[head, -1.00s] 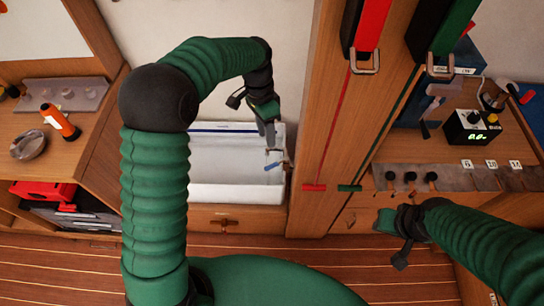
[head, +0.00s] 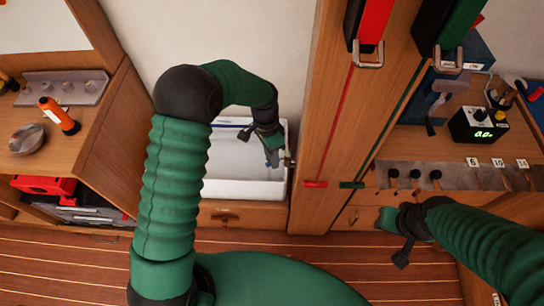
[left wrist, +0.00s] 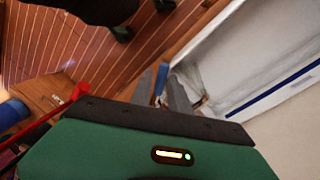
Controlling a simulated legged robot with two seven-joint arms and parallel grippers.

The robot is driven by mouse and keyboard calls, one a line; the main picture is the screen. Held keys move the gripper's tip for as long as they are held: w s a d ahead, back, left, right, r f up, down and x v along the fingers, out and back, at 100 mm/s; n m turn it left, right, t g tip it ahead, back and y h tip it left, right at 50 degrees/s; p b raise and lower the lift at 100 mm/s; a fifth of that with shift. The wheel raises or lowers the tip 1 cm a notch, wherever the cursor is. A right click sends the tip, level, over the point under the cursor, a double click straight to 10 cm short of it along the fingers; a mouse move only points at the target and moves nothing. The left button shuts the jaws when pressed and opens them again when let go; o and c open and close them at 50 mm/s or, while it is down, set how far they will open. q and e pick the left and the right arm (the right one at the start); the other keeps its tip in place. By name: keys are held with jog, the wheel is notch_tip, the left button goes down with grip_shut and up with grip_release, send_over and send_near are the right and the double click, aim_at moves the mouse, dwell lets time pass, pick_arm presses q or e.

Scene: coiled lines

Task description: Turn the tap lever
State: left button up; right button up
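The tap (head: 288,162) is a small metal fitting at the right edge of the white sink (head: 245,190) in the head view. Its blue lever (left wrist: 160,80) shows in the left wrist view, between the two grey fingers of my left gripper (left wrist: 161,92). The fingers stand apart on either side of the lever; I cannot tell whether either touches it. In the head view my left gripper (head: 271,157) hangs over the sink's right side and mostly hides the lever. My right gripper (head: 392,222) is at the lower right, away from the tap; its fingers are hard to make out.
A wooden post with red and green lines (head: 333,125) stands just right of the sink. A shelf with an orange torch (head: 58,115) and a bowl (head: 27,138) is at the left. A control box (head: 478,125) sits at the right.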

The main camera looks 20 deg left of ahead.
pick_arm(q)
jog(key=shift+a, duration=0.25)
grip_shut()
dwell(0.8)
